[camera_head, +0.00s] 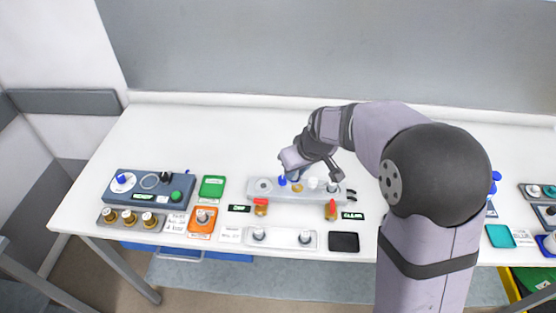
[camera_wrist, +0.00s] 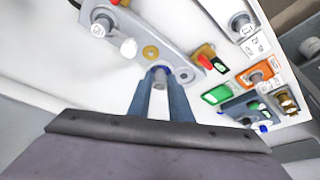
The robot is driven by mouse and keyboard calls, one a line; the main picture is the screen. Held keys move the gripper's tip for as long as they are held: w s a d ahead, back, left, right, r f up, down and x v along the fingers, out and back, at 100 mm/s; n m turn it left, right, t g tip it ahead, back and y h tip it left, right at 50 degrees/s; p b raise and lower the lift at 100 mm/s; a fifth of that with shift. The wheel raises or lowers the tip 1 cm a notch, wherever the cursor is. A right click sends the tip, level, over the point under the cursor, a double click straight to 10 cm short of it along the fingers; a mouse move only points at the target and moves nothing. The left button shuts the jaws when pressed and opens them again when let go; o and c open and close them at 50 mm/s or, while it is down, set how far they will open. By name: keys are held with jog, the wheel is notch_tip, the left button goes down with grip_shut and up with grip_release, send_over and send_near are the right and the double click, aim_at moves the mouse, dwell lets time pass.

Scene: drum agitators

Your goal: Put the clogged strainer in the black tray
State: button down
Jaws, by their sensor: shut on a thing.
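My gripper (camera_head: 288,177) is over the long grey panel (camera_head: 285,195) in the middle of the table. In the wrist view its two fingers (camera_wrist: 160,76) are shut on a small blue-topped piece (camera_wrist: 160,69), largely hidden between them. It sits at the panel, between a round ring fitting and a brass-coloured ring (camera_wrist: 151,51). Whether this piece is the clogged strainer, and whether it is still seated, I cannot tell. The black tray (camera_head: 343,242) lies at the table's front edge, right of a white tray, and looks empty.
Two red-handled valves (camera_head: 261,207) (camera_head: 331,210) stand along the panel's front. A white cylinder (camera_head: 312,183) stands on the panel. The white tray (camera_head: 283,238) holds two grey pieces. A blue-grey control box (camera_head: 148,188) and orange tray (camera_head: 202,219) are left. The table behind is clear.

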jog(key=s+d+f+n+g+y+p, duration=0.2)
jog(key=s+d+n, duration=0.6)
jog(key=s+d, duration=0.4)
jog(key=d+f, duration=0.1)
jog(key=d, duration=0.2)
jog(key=shift+s+n+g, duration=0.4)
jog(key=shift+f, duration=0.15)
jog(key=shift+f+b, duration=1.3)
jog(key=shift+f, duration=0.75)
jog(key=shift+f+b, duration=0.75)
jog(key=shift+b, duration=0.3)
jog(key=shift+f+b, duration=0.4)
jog(key=shift+b, duration=0.9)
jog(key=c, duration=1.5)
grip_release()
jog(key=shift+c, duration=0.2)
